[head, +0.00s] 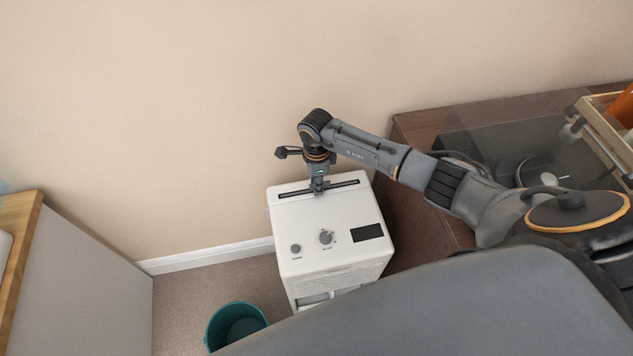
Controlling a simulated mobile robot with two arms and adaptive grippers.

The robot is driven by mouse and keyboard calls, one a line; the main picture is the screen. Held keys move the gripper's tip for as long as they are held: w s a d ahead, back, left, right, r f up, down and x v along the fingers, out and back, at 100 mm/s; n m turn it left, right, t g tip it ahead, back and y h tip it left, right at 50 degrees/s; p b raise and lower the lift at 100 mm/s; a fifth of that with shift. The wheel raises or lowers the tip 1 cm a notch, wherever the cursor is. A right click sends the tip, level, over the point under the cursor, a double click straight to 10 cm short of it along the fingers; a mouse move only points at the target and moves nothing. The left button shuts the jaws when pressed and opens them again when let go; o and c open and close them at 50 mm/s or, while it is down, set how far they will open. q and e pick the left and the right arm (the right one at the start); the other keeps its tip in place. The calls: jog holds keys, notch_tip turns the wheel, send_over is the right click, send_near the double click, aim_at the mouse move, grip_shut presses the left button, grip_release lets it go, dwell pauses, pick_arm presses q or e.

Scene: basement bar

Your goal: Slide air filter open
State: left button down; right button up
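The white appliance (335,225) stands on the floor against the wall, with two knobs and a dark display on its top. A long dark slot (345,184) runs along the back of its top; I take this as the place of the air filter, but no separate filter part can be made out. My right gripper (318,188) points down at the middle of this slot, at or just above it. Its fingers are too small to show whether they are open or hold anything. My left gripper is not in view.
A teal bucket (236,324) stands on the carpet in front of the appliance, to the left. A dark wooden cabinet (422,222) stands close on its right. A white counter with a wooden top (20,222) is at far left. Carpet between is free.

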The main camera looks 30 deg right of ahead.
grip_shut()
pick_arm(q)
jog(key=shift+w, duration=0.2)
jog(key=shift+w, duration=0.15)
